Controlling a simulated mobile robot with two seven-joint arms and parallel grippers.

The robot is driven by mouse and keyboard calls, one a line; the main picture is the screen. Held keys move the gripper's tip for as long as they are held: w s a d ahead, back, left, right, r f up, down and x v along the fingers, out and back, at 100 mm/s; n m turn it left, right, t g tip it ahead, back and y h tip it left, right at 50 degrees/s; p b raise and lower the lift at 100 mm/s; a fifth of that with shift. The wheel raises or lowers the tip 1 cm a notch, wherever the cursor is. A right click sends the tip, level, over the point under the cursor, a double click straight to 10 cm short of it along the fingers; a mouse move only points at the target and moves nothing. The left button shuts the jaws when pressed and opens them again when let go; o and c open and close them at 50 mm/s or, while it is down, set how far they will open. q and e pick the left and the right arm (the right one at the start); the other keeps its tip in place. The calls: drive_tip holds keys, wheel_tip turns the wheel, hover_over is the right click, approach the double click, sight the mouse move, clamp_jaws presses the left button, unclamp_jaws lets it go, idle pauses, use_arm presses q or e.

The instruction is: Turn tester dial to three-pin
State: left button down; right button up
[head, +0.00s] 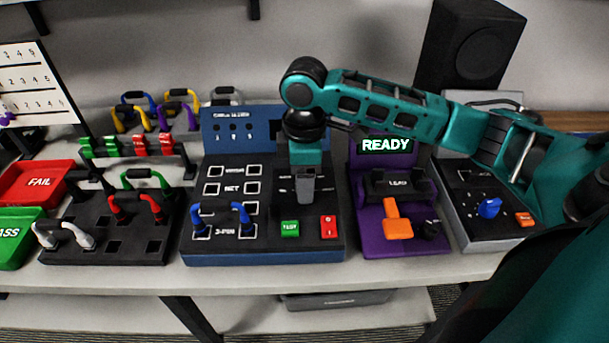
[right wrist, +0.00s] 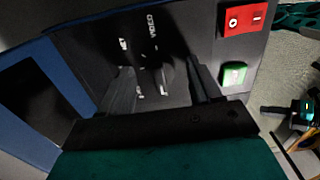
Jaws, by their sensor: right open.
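The cable tester (head: 265,247) is a dark panel with a blue back, showing label rows, including 3-PIN, beside square sockets. A blue cable (head: 241,213) has its two ends in the 3-PIN row. My right gripper (head: 305,198) points down over the right half of the tester and hides the dial there. In the right wrist view the gripper (right wrist: 163,88) is open, its fingers on either side of the dark dial area (right wrist: 153,72). NET and VIDEO labels show beyond it. The dial's pointer direction is too dark to read. My left gripper is not in view.
The tester's green button (head: 290,229) and red switch (head: 328,227) sit close in front of the gripper. A purple device (head: 365,220) reading READY stands right. A cable block (head: 100,245), red FAIL bin (head: 40,182) and green PASS bin (head: 22,240) stand left.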

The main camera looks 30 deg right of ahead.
drive_tip(key=shift+f, duration=0.1)
drive_tip(key=shift+c, duration=1.3)
drive_tip(key=c, duration=0.8)
